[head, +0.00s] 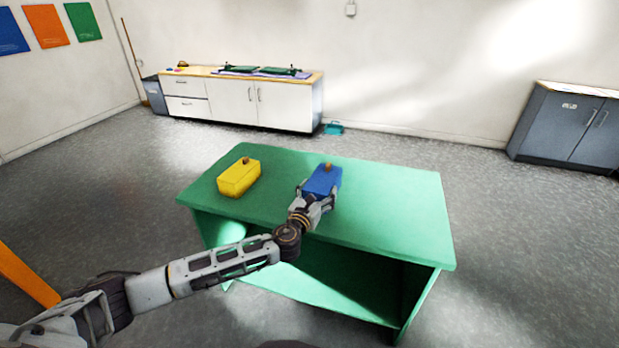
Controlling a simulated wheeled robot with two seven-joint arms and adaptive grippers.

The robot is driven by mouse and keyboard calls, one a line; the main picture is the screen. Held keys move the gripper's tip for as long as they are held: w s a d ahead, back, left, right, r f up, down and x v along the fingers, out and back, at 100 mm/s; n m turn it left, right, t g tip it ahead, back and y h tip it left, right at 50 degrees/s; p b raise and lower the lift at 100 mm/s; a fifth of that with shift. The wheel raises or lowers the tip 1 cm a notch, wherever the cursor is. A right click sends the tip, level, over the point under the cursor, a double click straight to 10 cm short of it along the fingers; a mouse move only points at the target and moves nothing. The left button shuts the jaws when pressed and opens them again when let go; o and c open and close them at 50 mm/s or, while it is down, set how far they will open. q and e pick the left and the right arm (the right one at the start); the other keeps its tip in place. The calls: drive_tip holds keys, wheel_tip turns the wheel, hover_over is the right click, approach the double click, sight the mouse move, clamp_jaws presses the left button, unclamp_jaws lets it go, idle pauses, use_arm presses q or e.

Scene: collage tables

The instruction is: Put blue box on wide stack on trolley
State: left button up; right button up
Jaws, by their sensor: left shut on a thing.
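The blue box (323,180) has a small brown knob on top and is at the middle of the green table (395,205). My left gripper (318,196) is at the near side of the blue box, its fingers shut on it. I cannot tell whether the box rests on the table top or is just above it. My right gripper is not in view. No trolley or wide stack shows clearly in this view.
A yellow box (239,178) with a brown knob stands on the table to the left of the blue box. The right part of the table top is clear. A white cabinet (232,101) stands along the back wall, a grey cabinet (565,125) at the right.

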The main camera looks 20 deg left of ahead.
use_arm(q)
drive_tip(key=shift+y, duration=0.3)
drive_tip(key=s+d, duration=0.2)
drive_tip(key=s+d+f, duration=0.1)
drive_tip(key=s+d, duration=0.1)
drive_tip(key=s, duration=0.1)
drive_tip(key=s+d+f, duration=0.1)
drive_tip(key=s, duration=0.2)
drive_tip(key=shift+s+d+f, duration=0.15)
drive_tip(key=shift+d+f, duration=0.1)
drive_tip(key=shift+d, duration=0.15)
drive_tip(key=shift+n+y, duration=0.7)
drive_tip(key=shift+y, duration=0.1)
drive_tip(key=shift+s+d+r, duration=0.1)
drive_tip(key=shift+s+d, duration=0.45)
drive_tip(key=shift+s, duration=0.95)
drive_tip(key=shift+s+d+r, duration=0.1)
drive_tip(key=shift+s+d, duration=0.4)
drive_tip(key=shift+s, duration=0.95)
drive_tip(key=shift+s+d+r, duration=0.1)
drive_tip(key=shift+s+d, duration=0.45)
drive_tip(key=shift+s, duration=0.95)
